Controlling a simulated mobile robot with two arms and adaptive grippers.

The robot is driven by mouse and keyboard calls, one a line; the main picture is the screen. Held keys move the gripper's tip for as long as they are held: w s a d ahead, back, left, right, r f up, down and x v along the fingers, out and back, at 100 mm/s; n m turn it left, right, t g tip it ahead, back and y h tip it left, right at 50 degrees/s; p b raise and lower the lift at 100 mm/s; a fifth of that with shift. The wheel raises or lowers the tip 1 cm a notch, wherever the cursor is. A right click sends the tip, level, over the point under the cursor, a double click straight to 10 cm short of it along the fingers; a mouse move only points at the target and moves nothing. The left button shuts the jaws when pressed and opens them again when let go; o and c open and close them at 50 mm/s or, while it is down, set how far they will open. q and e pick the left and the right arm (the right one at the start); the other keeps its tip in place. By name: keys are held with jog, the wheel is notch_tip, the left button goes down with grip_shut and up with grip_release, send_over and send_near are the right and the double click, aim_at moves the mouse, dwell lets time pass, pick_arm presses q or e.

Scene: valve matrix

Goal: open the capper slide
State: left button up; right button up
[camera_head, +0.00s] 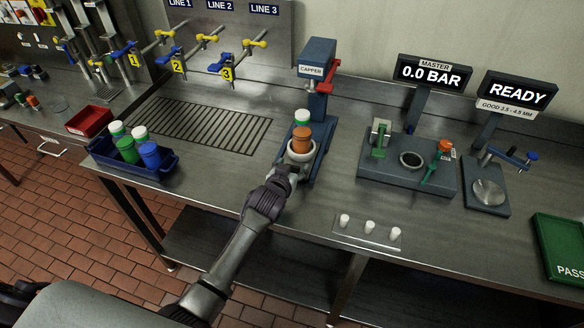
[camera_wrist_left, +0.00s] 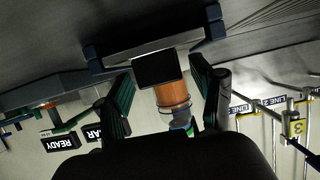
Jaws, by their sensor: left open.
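The capper (camera_head: 317,57) is a blue upright press with a red lever, standing at the back of the bench. On its low blue base, an orange bottle (camera_head: 302,136) stands in a pale ring at the front. A white-topped piece (camera_head: 302,116) stands behind it. My left gripper (camera_head: 290,170) is at the front end of the base. In the left wrist view, my left gripper (camera_wrist_left: 160,76) is open, with its green-edged fingers on either side of a black block (camera_wrist_left: 157,68). Contact cannot be told. The orange bottle (camera_wrist_left: 172,95) shows beyond. My right gripper is not in view.
A blue crate (camera_head: 165,167) of green, white and blue bottles is left. A grooved drain (camera_head: 205,125) lies between. A grey test fixture (camera_head: 385,178) is right, and several small white pieces (camera_head: 369,227) lie on a front plate. The bench's front edge is near my arm.

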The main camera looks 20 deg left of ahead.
pick_arm(q)
jog(key=shift+s, duration=0.25)
jog(key=shift+s+r, duration=0.1)
jog(key=shift+s, duration=0.2)
jog(key=v, duration=1.1)
jog(key=shift+r, duration=0.2)
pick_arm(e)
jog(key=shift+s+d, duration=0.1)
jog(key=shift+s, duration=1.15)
pick_arm(q)
jog(key=shift+s+a, duration=0.1)
jog(key=shift+s, duration=0.05)
